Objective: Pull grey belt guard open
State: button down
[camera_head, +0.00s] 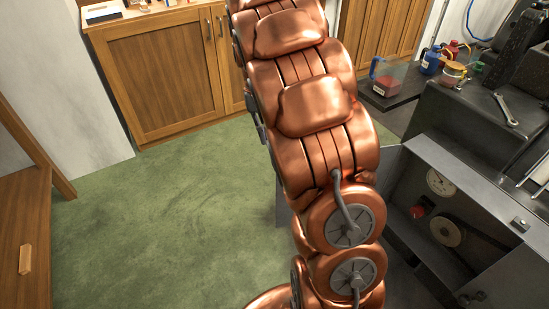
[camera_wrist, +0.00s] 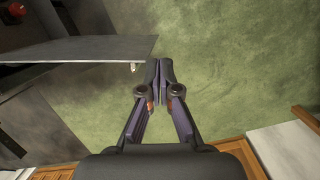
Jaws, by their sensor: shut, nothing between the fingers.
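The grey belt guard (camera_wrist: 85,51) shows in the wrist view as a flat panel reaching from the left out over the green floor, with a small pale piece at its lower edge. In the head view it stands swung out from the open housing (camera_head: 412,150); my arm hides most of it, and only a grey strip (camera_head: 283,207) shows left of the arm. Pulleys (camera_head: 446,232) and a belt are exposed inside the housing. My gripper (camera_wrist: 160,64) is shut and empty, its fingertips close to the panel's free end; I cannot tell whether they touch. The head view hides it.
A wooden cabinet (camera_head: 165,75) stands at the back and a wooden piece of furniture (camera_head: 25,235) at the left. Jugs (camera_head: 388,76) and a wrench (camera_head: 505,109) lie around the machine top at right. Green floor (camera_head: 165,220) at centre left is clear.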

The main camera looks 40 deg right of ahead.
jog(key=w+d+f, duration=0.4)
jog(key=w+d, duration=0.3)
jog(key=w, duration=0.1)
jog(key=s+a+f, duration=0.1)
jog(key=s+f, duration=0.1)
jog(key=f, duration=0.3)
jog(key=s+a+f+p, duration=0.1)
jog(key=s+f, duration=0.2)
jog(key=f, duration=0.2)
jog(key=shift+s+f+y, duration=0.15)
jog(key=shift+s+y, duration=0.1)
jog(key=shift+y, duration=0.05)
jog(key=shift+s, duration=0.15)
